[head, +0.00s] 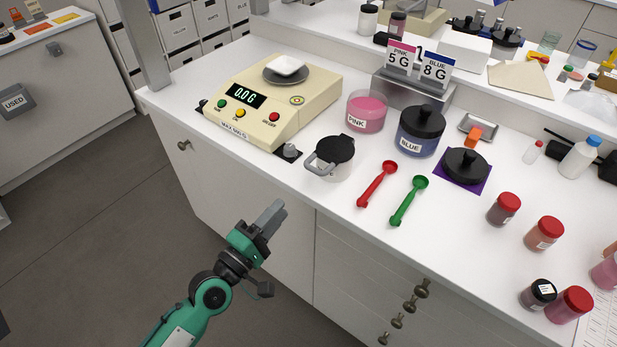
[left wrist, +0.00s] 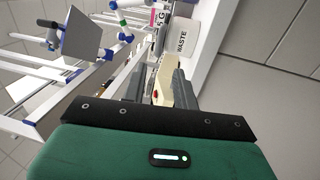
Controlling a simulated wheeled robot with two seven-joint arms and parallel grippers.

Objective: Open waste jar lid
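My right gripper is not in view.
The scale (head: 270,105) reads 0.0 g. The pink jar (head: 367,111) and blue jar (head: 420,131) stand behind the waste jar. Red (head: 377,184) and green (head: 409,201) scoops lie to its right. Drawer knobs (head: 421,288) stick out below. The space before the counter is free.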

